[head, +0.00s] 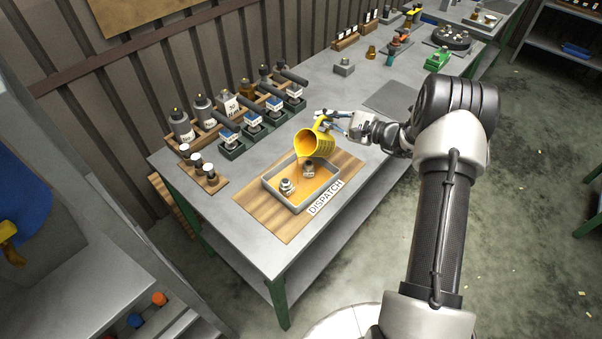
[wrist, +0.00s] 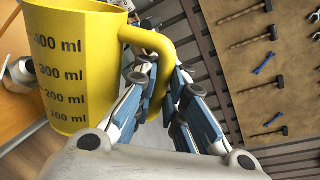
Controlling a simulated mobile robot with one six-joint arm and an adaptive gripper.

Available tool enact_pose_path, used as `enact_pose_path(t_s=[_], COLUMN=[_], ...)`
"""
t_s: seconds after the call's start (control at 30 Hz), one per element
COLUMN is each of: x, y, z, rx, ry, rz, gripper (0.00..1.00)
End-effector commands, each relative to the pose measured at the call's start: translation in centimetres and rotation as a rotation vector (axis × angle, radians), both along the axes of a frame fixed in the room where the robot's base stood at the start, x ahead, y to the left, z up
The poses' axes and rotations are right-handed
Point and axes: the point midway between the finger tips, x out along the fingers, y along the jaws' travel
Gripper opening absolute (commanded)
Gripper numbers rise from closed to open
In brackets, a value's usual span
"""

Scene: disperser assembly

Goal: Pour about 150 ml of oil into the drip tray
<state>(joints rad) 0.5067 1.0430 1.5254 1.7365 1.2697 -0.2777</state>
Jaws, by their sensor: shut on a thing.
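My gripper (head: 332,121) is shut on the handle of a yellow measuring jug (head: 321,147). In the wrist view the gripper (wrist: 164,92) clasps that handle, and the jug (wrist: 80,70) shows marks from 100 ml to 400 ml. The jug is tilted to the left over the drip tray (head: 296,207), with amber oil (head: 305,143) at its mouth. A thin stream seems to fall from its lip. The grey tray holds an amber layer and two small metal parts (head: 287,186), (head: 309,168). The exact amount of oil cannot be told.
The tray rests on a wooden board (head: 258,222) with a DISPATCH label (head: 325,197). Bottles (head: 181,126), green holders (head: 231,146) and a small wooden rack (head: 209,181) stand to the left. The bench front right of the board is clear.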

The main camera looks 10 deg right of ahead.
Motion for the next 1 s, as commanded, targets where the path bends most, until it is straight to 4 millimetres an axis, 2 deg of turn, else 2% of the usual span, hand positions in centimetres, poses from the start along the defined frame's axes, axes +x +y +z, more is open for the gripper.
enact_pose_path(t_s=[1.0], x=[-0.07], y=[0.17], z=[0.22], rx=[-0.028], ry=[-0.022], rz=[0.001], gripper=[0.00])
